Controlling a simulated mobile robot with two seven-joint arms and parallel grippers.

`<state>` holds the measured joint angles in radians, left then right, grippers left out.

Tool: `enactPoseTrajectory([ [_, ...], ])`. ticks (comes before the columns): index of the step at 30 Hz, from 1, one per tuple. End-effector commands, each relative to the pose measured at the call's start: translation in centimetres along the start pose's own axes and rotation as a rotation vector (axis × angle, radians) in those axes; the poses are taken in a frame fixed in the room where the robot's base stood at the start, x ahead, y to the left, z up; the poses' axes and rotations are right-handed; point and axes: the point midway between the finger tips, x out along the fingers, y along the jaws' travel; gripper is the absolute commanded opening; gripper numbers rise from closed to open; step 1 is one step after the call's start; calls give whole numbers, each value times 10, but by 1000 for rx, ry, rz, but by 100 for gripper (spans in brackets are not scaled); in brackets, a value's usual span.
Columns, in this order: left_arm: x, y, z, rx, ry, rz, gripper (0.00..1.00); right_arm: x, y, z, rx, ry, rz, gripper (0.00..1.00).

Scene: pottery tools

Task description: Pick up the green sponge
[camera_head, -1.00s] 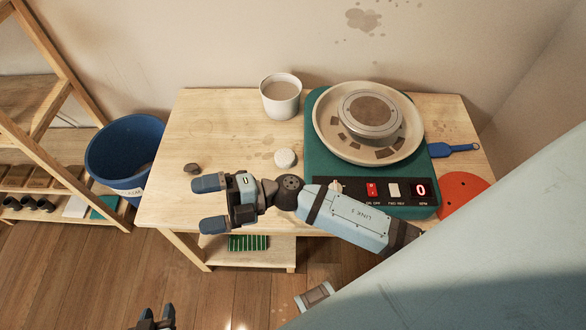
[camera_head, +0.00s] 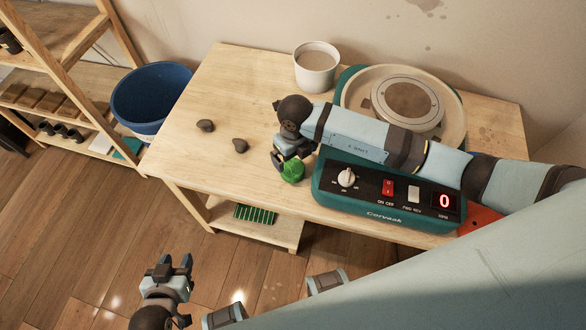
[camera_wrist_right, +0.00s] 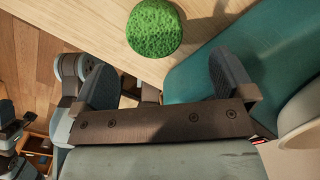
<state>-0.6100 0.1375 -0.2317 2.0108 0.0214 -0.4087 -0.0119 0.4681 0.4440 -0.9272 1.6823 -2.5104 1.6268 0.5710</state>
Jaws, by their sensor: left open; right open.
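The round green sponge (camera_head: 292,171) lies on the wooden table near its front edge, left of the wheel's control panel. My right gripper (camera_head: 290,158) points down at it and partly covers it in the head view. In the right wrist view the sponge (camera_wrist_right: 154,27) sits just beyond the open fingertips, roughly between their lines. The right gripper (camera_wrist_right: 163,62) holds nothing there. Whether a finger touches the sponge I cannot tell. My left gripper (camera_head: 174,262) is open and empty, low over the floor in front of the table.
The teal pottery wheel (camera_head: 335,190) stands close to the right of the sponge. Two dark stones (camera_head: 205,125) (camera_head: 240,146) lie to its left, and a white cup (camera_head: 315,65) stands behind. A blue bucket (camera_head: 150,95) stands left of the table (camera_head: 225,85).

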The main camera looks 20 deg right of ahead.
Motion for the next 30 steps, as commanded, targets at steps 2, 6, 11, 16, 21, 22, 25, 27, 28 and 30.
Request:
enactPoseTrajectory([
  [2, 0, 0, 0, -1, 0, 0, 43, 12, 0, 0, 1, 3, 1, 100],
  [6, 0, 2, 0, -3, 0, 2, 43, 21, 1, 0, -1, 0, 2, 100],
  [11, -1, 3, -2, -3, 1, 3, 43, 37, 5, -2, 1, 3, 4, 100],
  [16, -2, 3, -2, -1, 5, 3, 43, 63, 8, -2, 1, 3, 3, 100],
  [21, -2, 3, -2, -1, 4, 3, 43, 73, 7, -2, -1, 0, 2, 100],
  [22, -2, 3, -2, -1, 4, 3, 43, 74, 7, -2, -1, 0, 2, 100],
  [25, -2, 3, -1, -1, 3, 3, 43, 74, 7, -2, -1, -1, 2, 100],
  [27, -2, 3, -1, -1, 2, 3, 43, 73, 7, -2, -1, -1, 2, 98],
  [28, -2, 3, -1, -1, 1, 3, 43, 73, 7, -2, -1, -1, 2, 91],
  [30, -2, 3, -1, -1, 1, 3, 43, 73, 7, -2, -1, -1, 2, 75],
])
